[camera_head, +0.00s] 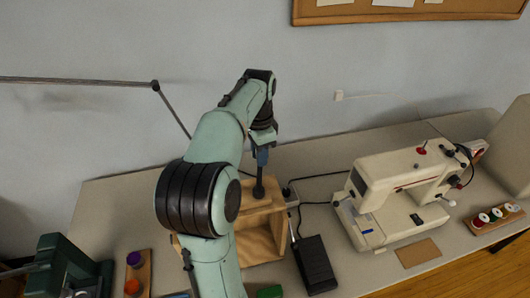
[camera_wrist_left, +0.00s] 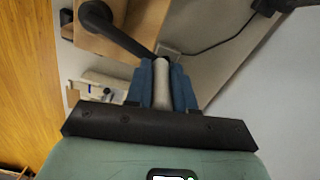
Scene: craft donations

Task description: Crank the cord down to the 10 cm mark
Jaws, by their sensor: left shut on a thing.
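A wooden box (camera_head: 262,236) stands on the table, partly hidden behind my left arm. My left gripper (camera_head: 261,156) is above it in the head view, pointing down. In the left wrist view the blue fingers of my left gripper (camera_wrist_left: 162,88) are shut on a pale crank handle (camera_wrist_left: 161,90). A black crank arm (camera_wrist_left: 118,35) runs from the handle to the wooden box (camera_wrist_left: 142,30). I cannot make out the cord or a 10 cm mark in either view. My right gripper is not in view.
A cream sewing machine (camera_head: 400,185) stands to the right, with thread spools (camera_head: 495,215) beyond it. A black pedal (camera_head: 315,265) lies right of the box. A purple and an orange spool (camera_head: 133,287) stand at left. A dark green device (camera_head: 65,268) is at lower left.

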